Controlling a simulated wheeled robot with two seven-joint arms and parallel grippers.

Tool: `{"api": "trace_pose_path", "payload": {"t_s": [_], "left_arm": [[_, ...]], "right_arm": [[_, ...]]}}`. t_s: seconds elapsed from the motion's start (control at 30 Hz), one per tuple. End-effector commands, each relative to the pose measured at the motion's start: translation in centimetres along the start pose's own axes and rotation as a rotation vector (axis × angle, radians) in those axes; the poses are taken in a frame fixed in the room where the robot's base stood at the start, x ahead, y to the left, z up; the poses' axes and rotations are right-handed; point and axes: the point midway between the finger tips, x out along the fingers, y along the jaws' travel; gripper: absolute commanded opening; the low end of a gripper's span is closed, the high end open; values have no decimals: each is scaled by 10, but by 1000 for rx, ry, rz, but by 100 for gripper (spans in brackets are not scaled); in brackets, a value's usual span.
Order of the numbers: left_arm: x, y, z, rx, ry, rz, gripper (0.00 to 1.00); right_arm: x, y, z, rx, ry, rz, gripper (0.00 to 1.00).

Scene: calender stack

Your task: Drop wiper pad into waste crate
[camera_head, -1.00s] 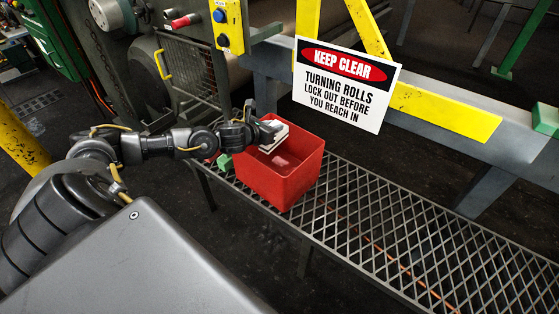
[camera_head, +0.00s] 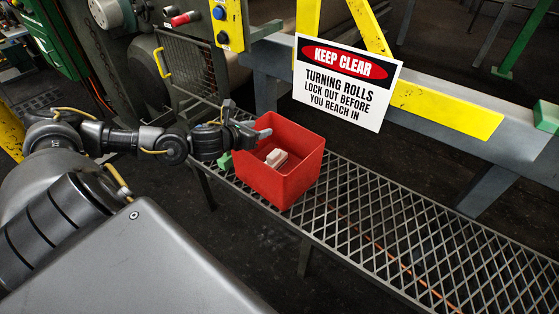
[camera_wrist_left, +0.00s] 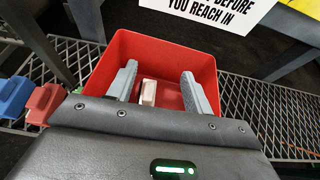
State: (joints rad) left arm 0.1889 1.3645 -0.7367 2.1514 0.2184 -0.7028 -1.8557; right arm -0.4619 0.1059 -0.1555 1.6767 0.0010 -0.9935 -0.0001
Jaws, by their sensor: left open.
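The red waste crate (camera_head: 272,184) stands on the mesh walkway bench in the head view, and it fills the upper middle of the left wrist view (camera_wrist_left: 205,66). The pale wiper pad (camera_head: 276,158) lies inside the crate, toward its left side; it also shows between the fingers in the left wrist view (camera_wrist_left: 149,92). My left gripper (camera_head: 247,122) is at the crate's left rim, open and empty, with its fingers apart in the left wrist view (camera_wrist_left: 158,86). The pad is clear of the fingers in the head view. My right gripper is not in view.
The mesh bench (camera_head: 400,221) is bare to the right of the crate. A green block (camera_head: 225,162) sits left of the crate; blue (camera_wrist_left: 13,96) and red (camera_wrist_left: 43,103) items show in the left wrist view. A warning sign (camera_head: 345,82) hangs behind.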

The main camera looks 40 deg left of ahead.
Motion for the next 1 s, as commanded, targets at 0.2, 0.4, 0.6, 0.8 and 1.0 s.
{"api": "trace_pose_path", "payload": {"t_s": [0.2, 0.4, 0.6, 0.8, 1.0], "left_arm": [[-21, 0, -1, 1, 1, 0, 51], [-24, 0, 0, -1, -1, 1, 51], [-24, 0, 0, -1, -1, 1, 51], [-24, 0, 0, -1, -1, 1, 51], [-25, 1, 0, -1, 0, 2, 51]], "right_arm": [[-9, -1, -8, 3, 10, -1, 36], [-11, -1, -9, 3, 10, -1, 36], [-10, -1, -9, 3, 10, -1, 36], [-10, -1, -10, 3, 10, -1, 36], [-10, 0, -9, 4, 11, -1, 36]]}}
